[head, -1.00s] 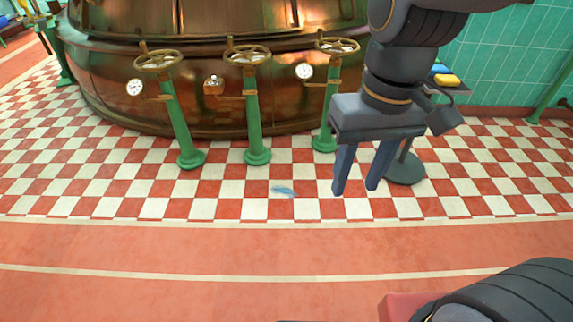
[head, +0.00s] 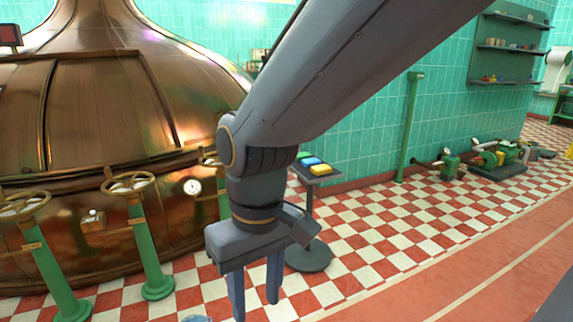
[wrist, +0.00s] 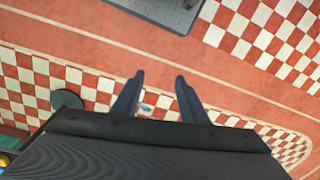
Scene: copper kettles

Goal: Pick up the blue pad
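The blue pad (head: 312,161) lies on a small dark stand (head: 325,178) behind my arm in the head view. It lies between a yellow pad (head: 320,169) and a pad at the back (head: 302,155) that my arm partly hides. My gripper (head: 256,308) hangs fingers down, in front and to the left of the stand, apart from the pads. The stand's round base (wrist: 67,100) shows at left there.
A copper kettle (head: 75,120) with green valve posts (head: 145,250) fills the left. A bluish patch (wrist: 146,107) lies on the checkered floor. A green pole (head: 408,130), wall shelves (head: 505,50) and pumps (head: 490,160) stand to the right. Floor right of the stand is clear.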

